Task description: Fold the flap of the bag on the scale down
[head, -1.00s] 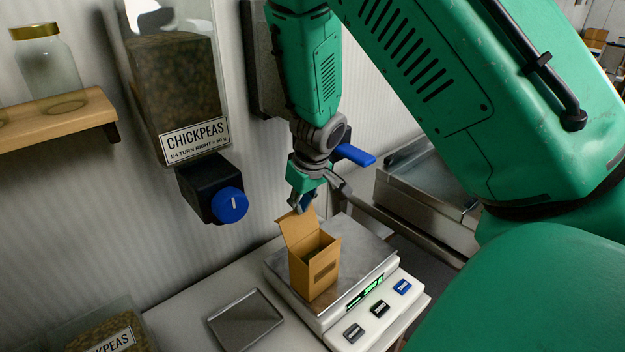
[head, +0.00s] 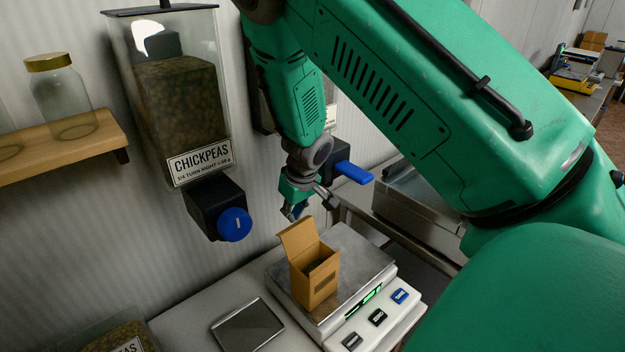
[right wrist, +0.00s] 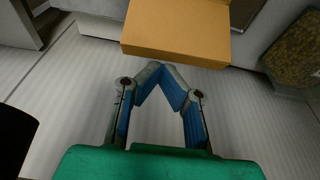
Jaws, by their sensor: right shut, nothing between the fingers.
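A brown cardboard bag (head: 318,285), box-shaped, stands upright on the metal plate of the scale (head: 352,262). Its top is open, with dark contents inside. Its flap (head: 297,237) sticks up at the back left edge. My right gripper (head: 293,217) is shut and empty, just above and behind the flap, apart from it as far as I can tell. In the right wrist view the closed blue fingertips (right wrist: 161,66) point toward a brown cardboard face (right wrist: 178,32). My left gripper is not in view.
A chickpeas dispenser (head: 178,100) with a blue knob (head: 234,224) hangs on the wall to the left. Another blue handle (head: 353,173) is right of my wrist. A small metal tray (head: 247,326) lies left of the scale. A wooden shelf (head: 60,150) holds jars.

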